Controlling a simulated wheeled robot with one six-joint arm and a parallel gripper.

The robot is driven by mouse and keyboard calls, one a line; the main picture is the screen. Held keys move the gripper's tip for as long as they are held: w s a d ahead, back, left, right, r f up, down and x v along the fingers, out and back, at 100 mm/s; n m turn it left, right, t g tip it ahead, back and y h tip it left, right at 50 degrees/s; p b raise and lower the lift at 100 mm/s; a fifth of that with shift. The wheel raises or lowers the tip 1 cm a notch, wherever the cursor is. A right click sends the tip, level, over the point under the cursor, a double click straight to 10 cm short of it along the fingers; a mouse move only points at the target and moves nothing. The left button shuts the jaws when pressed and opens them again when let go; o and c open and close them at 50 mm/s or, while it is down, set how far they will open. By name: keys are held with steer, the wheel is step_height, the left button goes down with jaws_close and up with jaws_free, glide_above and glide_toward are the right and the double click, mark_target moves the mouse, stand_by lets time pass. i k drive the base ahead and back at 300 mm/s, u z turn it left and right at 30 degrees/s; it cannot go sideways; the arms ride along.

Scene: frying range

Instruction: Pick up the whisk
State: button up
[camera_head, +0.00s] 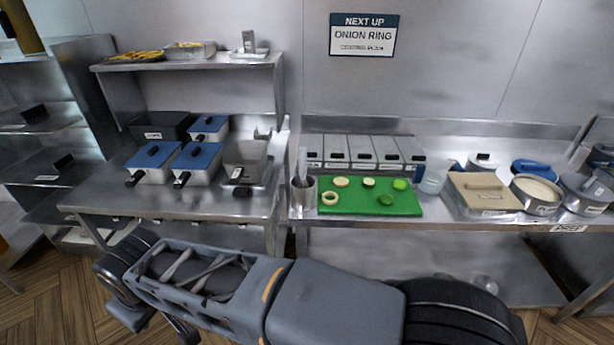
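I cannot make out a whisk with certainty. A thin upright utensil (301,163) stands in a metal cup (304,196) at the left end of the right-hand counter; its lower end is hidden in the cup. Another long handle (582,136) leans up at the far right, over the metal containers there; its head is hidden or too small to tell. My arm lies folded across the bottom of the view, in front of the counters and apart from both utensils. I cannot see my gripper's fingers.
A green board (411,206) with onion and green slices lies beside the cup. Lidded bins (363,153) stand behind it. A tan-lidded box (484,191) and a round container (537,196) stand right. Blue-lidded fryers (197,157) fill the left counter, below a shelf (185,62).

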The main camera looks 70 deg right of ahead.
mark_target(302, 151)
steer(key=z, duration=1.05)
steer(key=i, duration=0.95)
steer(key=z, duration=1.05)
